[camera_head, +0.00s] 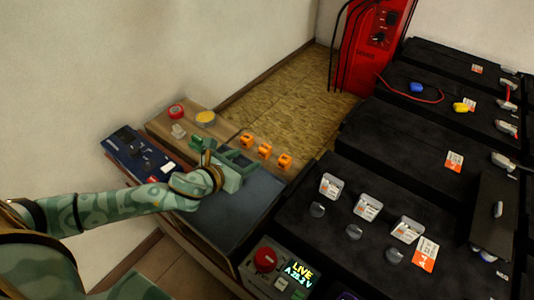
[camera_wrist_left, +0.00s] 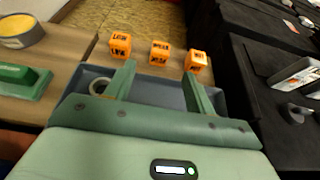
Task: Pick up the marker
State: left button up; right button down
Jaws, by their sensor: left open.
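I cannot make out a marker in either view. My left gripper (camera_head: 232,162) is over the wooden bench; its fingers also show in the left wrist view (camera_wrist_left: 158,76). They are apart with nothing visible between them, above a grey tray (camera_wrist_left: 232,96). A pale ring (camera_wrist_left: 99,87) lies in the tray beside the left finger. Three orange cubes stand beyond the tray: left (camera_head: 246,140), middle (camera_head: 265,150) and right (camera_head: 285,161). The gripper body hides part of the tray. My right gripper is not in view.
A yellow-topped tin (camera_head: 206,118), red round item (camera_head: 176,111) and green item (camera_wrist_left: 25,78) are on the bench's left part. A dark blue case (camera_head: 128,145) is at its left end. Black battery units (camera_head: 400,160) fill the right. A red cabinet (camera_head: 368,45) stands behind.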

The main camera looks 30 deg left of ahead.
aim_at(262, 151)
pick_arm(q)
jog(key=b+x, duration=0.1)
jog(key=x, duration=0.2)
jog(key=shift+w+f, duration=0.1)
jog(key=shift+w, duration=0.1)
jog(key=b+x, duration=0.1)
jog(key=x, duration=0.1)
jog(key=b+x, duration=0.1)
jog(key=shift+w+d+f+b, duration=0.2)
jog(key=shift+f+b, duration=0.2)
jog(key=shift+f, duration=0.05)
jog(key=shift+w+f, duration=0.15)
jog(key=shift+w, duration=0.4)
jog(key=shift+w+d, duration=0.1)
jog(key=shift+w, duration=0.1)
jog(key=shift+r, duration=0.25)
jog(key=c, duration=1)
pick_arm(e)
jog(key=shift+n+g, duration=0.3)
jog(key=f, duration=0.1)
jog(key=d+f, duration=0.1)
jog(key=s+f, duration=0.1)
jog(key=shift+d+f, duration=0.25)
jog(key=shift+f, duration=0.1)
